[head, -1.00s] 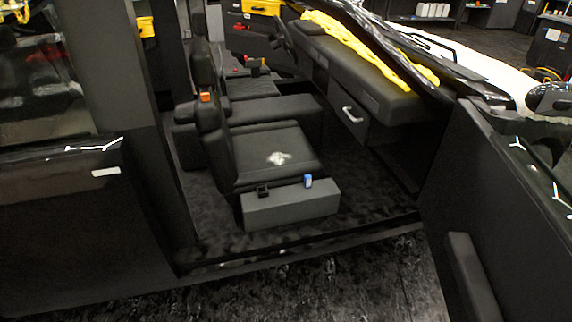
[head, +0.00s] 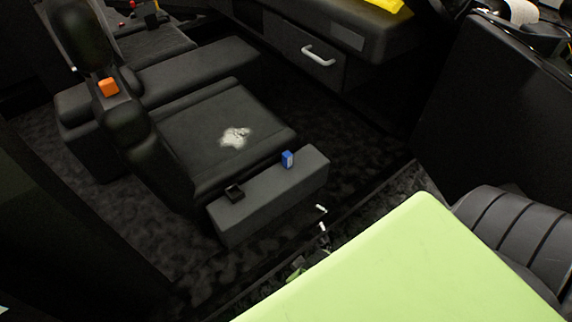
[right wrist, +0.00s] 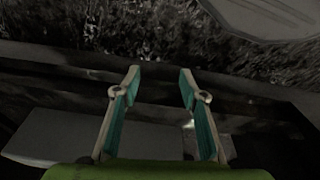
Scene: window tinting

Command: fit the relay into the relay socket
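The relay (head: 288,159), a small blue block, stands on the right part of a dark grey box-shaped ledge (head: 262,203) at the seat's near side. The relay socket (head: 234,193), a small black block, sits on the same ledge to its left, apart from the relay. My right gripper (right wrist: 160,85) is open in the right wrist view, with nothing between its teal-lined fingers. In the head view my green arm part covers the lower right, and small pale pieces past its edge may be the fingers. My left gripper is not in view.
The black seat (head: 215,130) with a white patch lies behind the ledge. An orange buckle (head: 108,87) is at the left. The dashboard drawer with a silver handle (head: 318,56) is beyond. The open door (head: 495,110) stands at the right. Dark carpet between is clear.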

